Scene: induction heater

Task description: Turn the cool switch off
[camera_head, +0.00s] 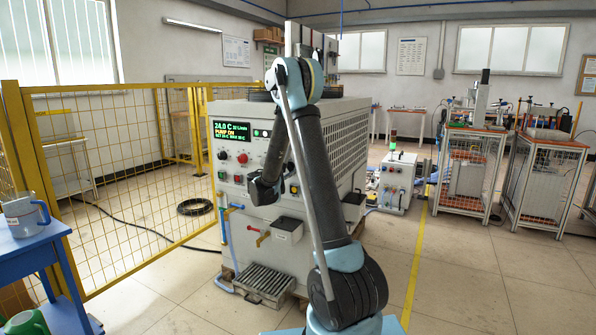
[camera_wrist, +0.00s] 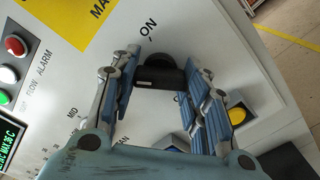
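In the wrist view, a black switch knob (camera_wrist: 160,73) stands out from the white control panel, below a printed "ON". My gripper (camera_wrist: 163,60) is open, with one blue-padded finger on each side of this knob. Whether the pads touch it is unclear. No "cool" label is readable, so I cannot tell from the text which switch this is. In the head view, the white machine (camera_head: 330,150) carries the panel, and my arm reaches to its front. My fingers and the knob cannot be made out there.
In the wrist view, a yellow button (camera_wrist: 238,115) is just right of the right finger, and a red button (camera_wrist: 15,45) is at far left. In the head view, a yellow fence (camera_head: 120,170) and a blue table (camera_head: 35,240) stand left.

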